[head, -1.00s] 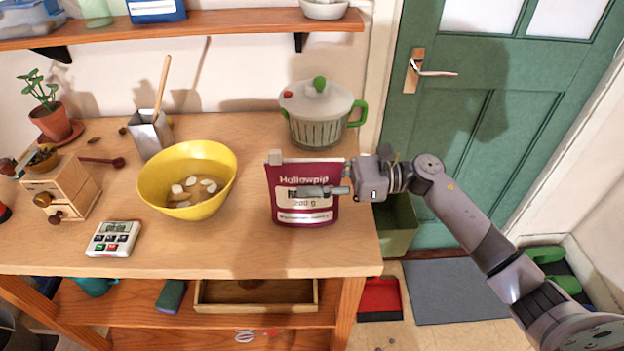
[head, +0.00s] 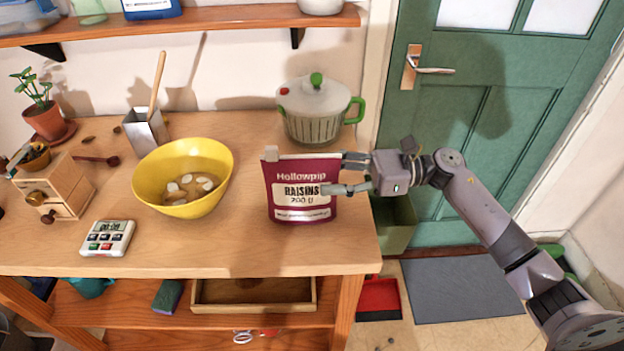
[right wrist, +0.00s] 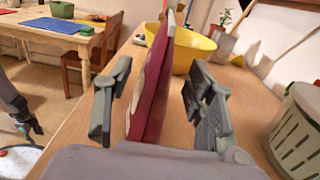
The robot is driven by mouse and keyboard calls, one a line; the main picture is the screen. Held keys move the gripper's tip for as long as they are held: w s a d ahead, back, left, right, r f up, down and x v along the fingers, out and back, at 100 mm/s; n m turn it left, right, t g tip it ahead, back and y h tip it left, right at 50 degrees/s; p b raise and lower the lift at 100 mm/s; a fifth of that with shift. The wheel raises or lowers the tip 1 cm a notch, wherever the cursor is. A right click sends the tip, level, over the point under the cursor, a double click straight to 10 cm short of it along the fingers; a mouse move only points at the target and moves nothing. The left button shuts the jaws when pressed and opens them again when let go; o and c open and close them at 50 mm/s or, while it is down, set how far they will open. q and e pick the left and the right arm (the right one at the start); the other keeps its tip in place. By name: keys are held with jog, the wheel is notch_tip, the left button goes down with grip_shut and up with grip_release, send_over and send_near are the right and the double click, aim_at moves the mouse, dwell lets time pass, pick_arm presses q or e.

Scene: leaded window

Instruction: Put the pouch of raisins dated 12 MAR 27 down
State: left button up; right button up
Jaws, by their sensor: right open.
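The maroon pouch of raisins (head: 300,205), labelled "Hollowpip RAISINS", stands upright on the wooden worktop (head: 200,248) near its right end. No date can be read on the side that shows. My right gripper (head: 342,175) is open, with one finger in front of the pouch and one behind its right edge. In the right wrist view the pouch (right wrist: 152,95) stands edge-on between the spread fingers, with a gap on each side.
A white-and-green lidded pot (head: 316,112) stands behind the pouch. A yellow bowl (head: 160,190) with pale pieces in it is to the left, with a white timer (head: 107,238) in front. The worktop's right edge is close to the pouch. A green bin (head: 398,232) is below.

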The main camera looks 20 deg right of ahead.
jog(key=b+v, duration=0.2)
jog(key=v, duration=0.5)
jog(key=shift+d, duration=0.3)
jog(key=shift+s, duration=0.1)
